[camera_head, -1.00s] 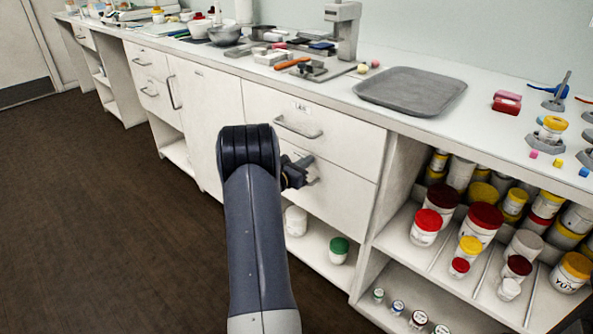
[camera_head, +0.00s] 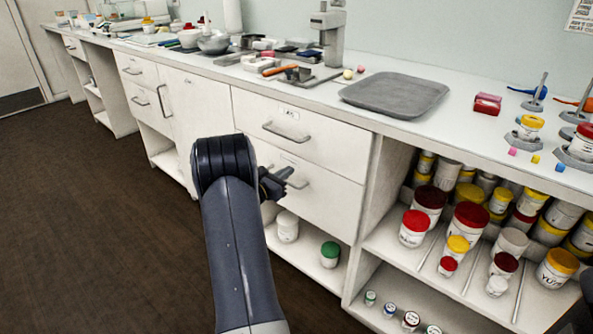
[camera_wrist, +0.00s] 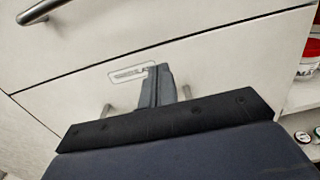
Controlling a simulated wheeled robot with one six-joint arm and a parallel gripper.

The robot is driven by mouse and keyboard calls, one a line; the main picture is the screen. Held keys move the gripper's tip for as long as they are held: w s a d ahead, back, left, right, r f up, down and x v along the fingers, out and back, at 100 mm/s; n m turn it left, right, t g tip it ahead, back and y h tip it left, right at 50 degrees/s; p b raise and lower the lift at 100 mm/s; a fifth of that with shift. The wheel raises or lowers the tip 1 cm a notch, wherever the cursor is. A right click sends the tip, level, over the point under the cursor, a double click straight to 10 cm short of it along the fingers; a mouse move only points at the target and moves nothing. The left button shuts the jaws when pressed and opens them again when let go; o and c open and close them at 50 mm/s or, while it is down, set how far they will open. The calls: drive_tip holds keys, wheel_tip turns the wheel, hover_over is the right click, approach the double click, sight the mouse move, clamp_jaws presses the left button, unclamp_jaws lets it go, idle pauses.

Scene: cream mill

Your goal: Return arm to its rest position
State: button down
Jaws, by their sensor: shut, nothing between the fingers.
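My gripper (camera_head: 284,177) shows in the head view in front of the lower drawer (camera_head: 315,193) of the white cabinet, near its handle. Whether it touches the handle cannot be told from this view. In the wrist view its fingers (camera_wrist: 159,84) are together and empty, pointing at the drawer front. The drawer's label (camera_wrist: 132,74) and part of its handle show around the fingers. My bent arm hides part of the cabinet front. The upper drawer (camera_head: 305,130) and the lower one both look closed.
An open shelf (camera_head: 385,240) full of lidded jars stands to the right. A grey tray (camera_head: 395,92), a red box (camera_head: 487,104) and small tools lie on the counter (camera_head: 450,130). A green-lidded jar (camera_head: 330,254) stands under the drawers. The brown floor (camera_head: 90,220) at left is clear.

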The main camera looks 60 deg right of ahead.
sight(302, 161)
drive_tip(key=p+v, duration=0.1)
drive_tip(key=v, duration=0.8)
drive_tip(key=shift+w, duration=0.2)
drive_tip(key=b+x, duration=0.1)
drive_tip(key=x, duration=1.2)
drive_tip(key=shift+s+d, duration=0.15)
drive_tip(key=shift+d, duration=0.4)
drive_tip(key=shift+s+r, duration=0.1)
drive_tip(key=shift+r, duration=0.05)
